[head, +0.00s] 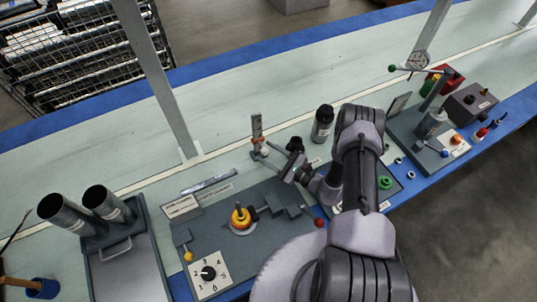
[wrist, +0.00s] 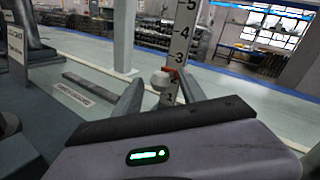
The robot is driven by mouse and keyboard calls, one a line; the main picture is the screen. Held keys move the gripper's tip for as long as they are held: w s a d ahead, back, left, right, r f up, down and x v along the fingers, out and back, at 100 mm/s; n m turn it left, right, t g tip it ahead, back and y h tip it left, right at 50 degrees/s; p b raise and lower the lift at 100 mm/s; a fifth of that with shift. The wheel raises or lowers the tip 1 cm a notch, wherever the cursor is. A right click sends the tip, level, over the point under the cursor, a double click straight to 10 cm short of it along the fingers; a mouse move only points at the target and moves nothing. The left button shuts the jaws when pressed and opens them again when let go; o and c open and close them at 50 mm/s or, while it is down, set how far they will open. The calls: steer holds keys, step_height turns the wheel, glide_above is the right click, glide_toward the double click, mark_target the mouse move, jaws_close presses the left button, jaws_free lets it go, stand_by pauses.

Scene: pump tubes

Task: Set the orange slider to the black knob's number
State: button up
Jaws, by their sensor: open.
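The orange slider (wrist: 174,73) sits on an upright white numbered scale (wrist: 184,32), just below the 3 in the wrist view. A pale knob (wrist: 161,81) sticks out from it toward me. My gripper (wrist: 160,88) is open, with one finger on each side of this knob; I cannot tell if either touches it. In the head view the orange slider (head: 258,141) is low on its post, just left of my gripper (head: 284,164). The black knob (head: 208,273) is on a white numbered dial (head: 196,289) at the lower left; its pointed number is too small to read surely.
An orange-yellow disc with a peg (head: 241,217) stands on the grey panel beside the dial. A black cylinder (head: 322,123) stands right of the scale. A tray with two dark tubes (head: 107,203) is at left. The pale bench behind the scale is mostly clear.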

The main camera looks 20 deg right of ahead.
steer(key=shift+c, duration=0.2)
jaws_close()
steer(key=shift+f, duration=0.1)
stand_by(1.2)
